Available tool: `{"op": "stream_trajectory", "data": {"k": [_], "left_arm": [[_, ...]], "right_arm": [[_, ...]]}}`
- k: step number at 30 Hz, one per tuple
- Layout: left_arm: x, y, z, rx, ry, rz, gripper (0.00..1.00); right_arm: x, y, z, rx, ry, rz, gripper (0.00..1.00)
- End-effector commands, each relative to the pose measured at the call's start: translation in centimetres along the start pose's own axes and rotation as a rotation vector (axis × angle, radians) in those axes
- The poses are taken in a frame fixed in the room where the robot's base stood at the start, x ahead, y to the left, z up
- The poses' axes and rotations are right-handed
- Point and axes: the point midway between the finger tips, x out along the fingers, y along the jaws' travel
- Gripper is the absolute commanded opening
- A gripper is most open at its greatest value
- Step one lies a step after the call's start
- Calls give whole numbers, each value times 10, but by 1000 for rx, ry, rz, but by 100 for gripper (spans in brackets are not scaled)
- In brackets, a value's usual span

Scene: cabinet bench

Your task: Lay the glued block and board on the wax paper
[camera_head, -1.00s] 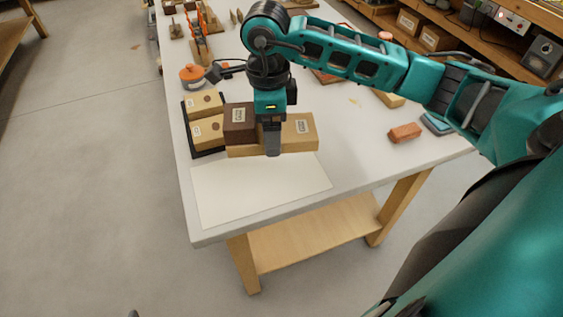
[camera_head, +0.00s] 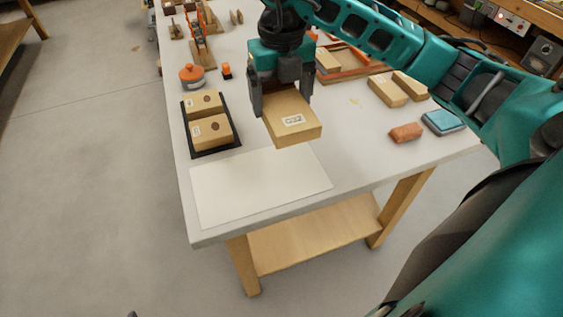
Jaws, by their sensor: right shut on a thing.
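The wax paper (camera_head: 240,195) is a pale, empty sheet lying flat on the front left of the bench. My right gripper (camera_head: 282,92) is shut on the glued block and board, held in the air above the bench behind the paper's right part. The light wooden board (camera_head: 290,128) shows one end towards me, with a white label on its upper face. The dark brown block cannot be made out now; the gripper hides the far part of the assembly. My left gripper is not in view.
A black tray (camera_head: 213,153) with light wooden blocks stands behind the paper's left side. An orange pot (camera_head: 191,75) is farther back. A reddish-brown block (camera_head: 405,132), a blue pad (camera_head: 443,122) and light blocks (camera_head: 387,91) lie to the right. The bench's front edge is near the paper.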

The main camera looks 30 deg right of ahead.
Motion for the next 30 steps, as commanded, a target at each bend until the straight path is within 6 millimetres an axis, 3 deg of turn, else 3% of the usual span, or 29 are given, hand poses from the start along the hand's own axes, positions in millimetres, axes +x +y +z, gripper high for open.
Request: {"op": "stream_trajectory", "data": {"k": [3, 12, 16, 23, 30], "left_arm": [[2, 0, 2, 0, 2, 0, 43], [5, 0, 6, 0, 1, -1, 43], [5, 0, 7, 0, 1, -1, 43], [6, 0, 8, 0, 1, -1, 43], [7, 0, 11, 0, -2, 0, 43]], "right_arm": [[35, -1, -2, -1, 7, -3, 47], [111, 0, -1, -3, 4, -1, 47], [130, 0, -1, -3, 2, -1, 47], [147, 0, -1, -4, 2, -1, 47], [179, 0, -1, -4, 1, -1, 47]]}}
